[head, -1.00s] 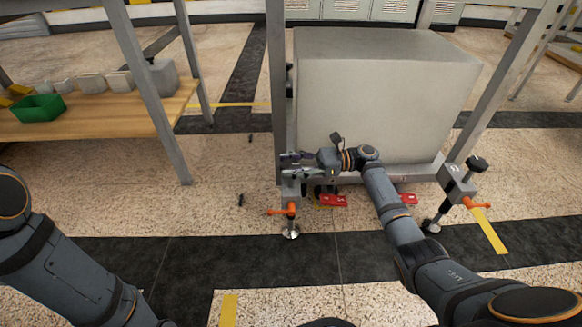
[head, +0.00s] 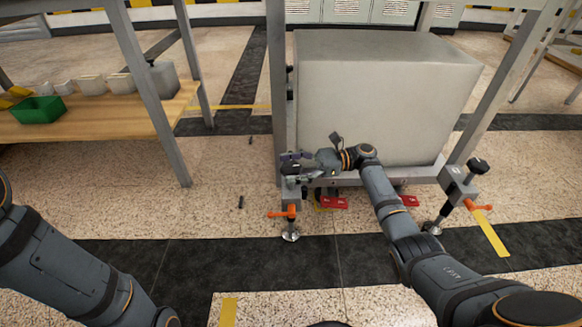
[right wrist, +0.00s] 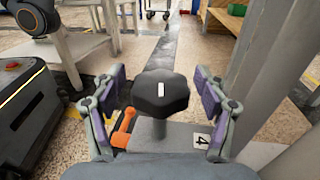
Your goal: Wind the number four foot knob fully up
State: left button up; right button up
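The number four foot knob (right wrist: 160,93) is a black lobed knob with a white mark on top, upright on a grey stem. Its grey bracket (right wrist: 182,137) carries a label "4". My right gripper (right wrist: 161,94) is open, with one purple-padded finger on each side of the knob and a visible gap to each. In the head view my right gripper (head: 290,161) is at the frame's near left corner and hides the knob. Below it show the orange lever (head: 282,213) and the round foot pad (head: 291,236). My left gripper is out of view.
A similar foot with a black knob (head: 480,165) stands at the frame's right corner. A grey upright post (right wrist: 272,75) rises close beside my right gripper. A wooden bench (head: 90,120) with bins stands at left.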

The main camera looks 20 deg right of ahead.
jog(key=s+d, duration=0.1)
jog(key=d, duration=1.1)
jog(key=shift+s, duration=0.15)
